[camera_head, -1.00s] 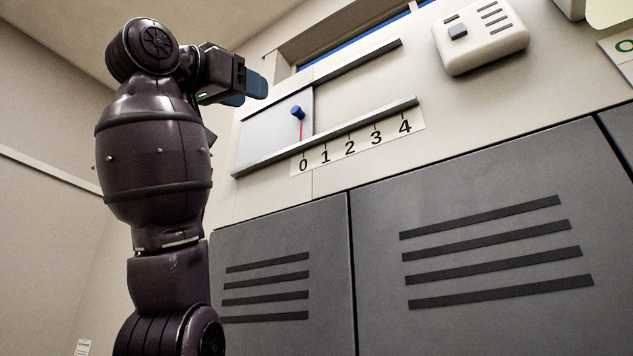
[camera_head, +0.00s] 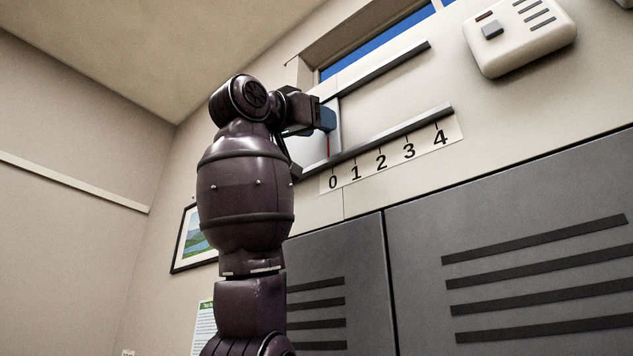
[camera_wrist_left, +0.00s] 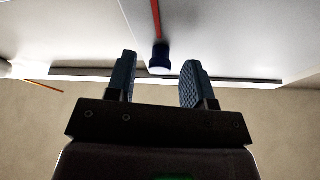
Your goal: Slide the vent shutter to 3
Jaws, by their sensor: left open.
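The vent shutter (camera_head: 312,152) is a pale plate between two dark rails at the left end of its track. Its red pointer line (camera_head: 328,146) stands at the 0 of the number strip (camera_head: 390,159), which runs from 0 to 4. My left gripper (camera_head: 327,118) is in front of the plate and hides the knob in the head view. In the left wrist view the dark blue knob (camera_wrist_left: 159,62) shows in the gap between the two open blue fingers, near their tips, with clear space on both sides. My right gripper is not in view.
The lower rail (camera_head: 395,135) and upper rail (camera_head: 385,63) run to the right, with bare wall between them. A white box (camera_head: 520,38) is fixed to the wall at upper right. Grey cabinet doors (camera_head: 520,200) lie below. A framed picture (camera_head: 193,240) hangs behind my arm.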

